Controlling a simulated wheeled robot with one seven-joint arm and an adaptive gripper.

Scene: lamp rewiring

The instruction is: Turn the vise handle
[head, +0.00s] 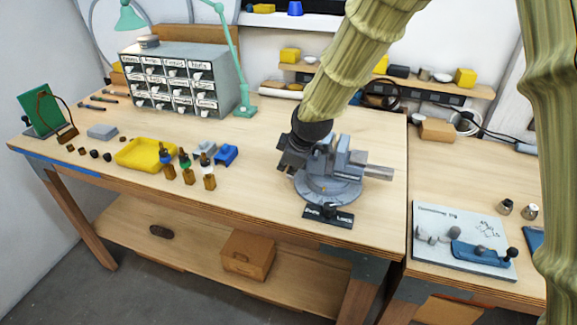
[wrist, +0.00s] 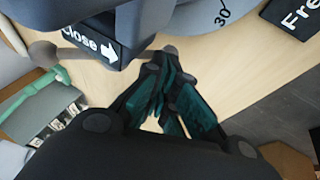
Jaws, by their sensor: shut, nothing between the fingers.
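The grey bench vise (head: 328,190) stands on its round base near the front right of the main workbench. My gripper (head: 286,168) is at the vise's left end, pointing down, and hides that end in the head view. In the wrist view, a dark block marked "Close" with an arrow (wrist: 88,44) is on the vise. The vise handle (wrist: 42,52) is a thin bar with round ends beside this block. My gripper's fingertips (wrist: 158,62) are together, close to the handle's right end (wrist: 170,49). I cannot tell whether they touch it. Nothing is held.
A label plate (head: 328,217) lies at the vise's front. Small bottles (head: 186,170), blue parts (head: 226,154) and a yellow tray (head: 140,152) lie left. A drawer cabinet (head: 190,75) and green lamp (head: 243,110) stand behind. Bare bench lies front left of the vise.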

